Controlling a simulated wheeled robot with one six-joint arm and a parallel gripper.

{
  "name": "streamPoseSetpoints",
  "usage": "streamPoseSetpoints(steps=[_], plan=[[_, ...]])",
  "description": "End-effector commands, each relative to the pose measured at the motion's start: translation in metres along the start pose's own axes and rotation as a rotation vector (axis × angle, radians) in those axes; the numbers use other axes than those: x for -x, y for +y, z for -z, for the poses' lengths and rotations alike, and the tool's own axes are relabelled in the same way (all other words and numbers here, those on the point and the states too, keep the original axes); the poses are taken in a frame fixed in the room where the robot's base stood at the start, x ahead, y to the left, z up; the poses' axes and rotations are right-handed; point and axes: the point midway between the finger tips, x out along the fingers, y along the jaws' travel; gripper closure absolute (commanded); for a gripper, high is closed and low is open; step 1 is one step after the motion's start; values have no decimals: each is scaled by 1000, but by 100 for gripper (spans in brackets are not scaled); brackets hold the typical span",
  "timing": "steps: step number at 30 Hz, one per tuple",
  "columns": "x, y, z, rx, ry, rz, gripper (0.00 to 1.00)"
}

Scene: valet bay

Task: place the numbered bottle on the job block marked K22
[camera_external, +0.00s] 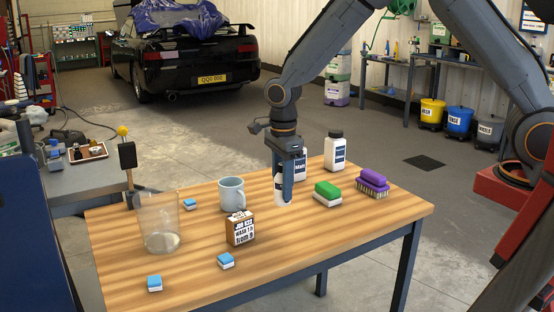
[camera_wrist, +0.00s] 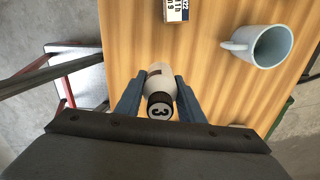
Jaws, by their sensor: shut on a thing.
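My gripper (camera_external: 288,180) is shut on a white bottle (camera_external: 281,201) over the middle of the table, right of the mug. In the wrist view the bottle (camera_wrist: 159,84) sits between the blue fingers (camera_wrist: 159,101), and its black cap bears a 3. I cannot tell whether its base touches the tabletop. A brown and white block with printed text (camera_external: 240,228) stands left of and nearer than the bottle in the external view. In the wrist view the block (camera_wrist: 175,10) is cut off at the top edge, with "22" readable.
A blue-grey mug (camera_external: 231,194), a clear beaker (camera_external: 159,224) and blue-and-white pieces (camera_external: 226,261) stand on the wooden table (camera_external: 330,232). The front right tabletop is clear.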

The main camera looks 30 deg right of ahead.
Motion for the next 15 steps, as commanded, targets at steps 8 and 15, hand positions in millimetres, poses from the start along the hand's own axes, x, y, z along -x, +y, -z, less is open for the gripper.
streamPoseSetpoints(steps=[8, 15], plan=[[46, -11, -59, -28, -4, 3, 91], [83, -11, -111, -64, -2, -1, 91]])
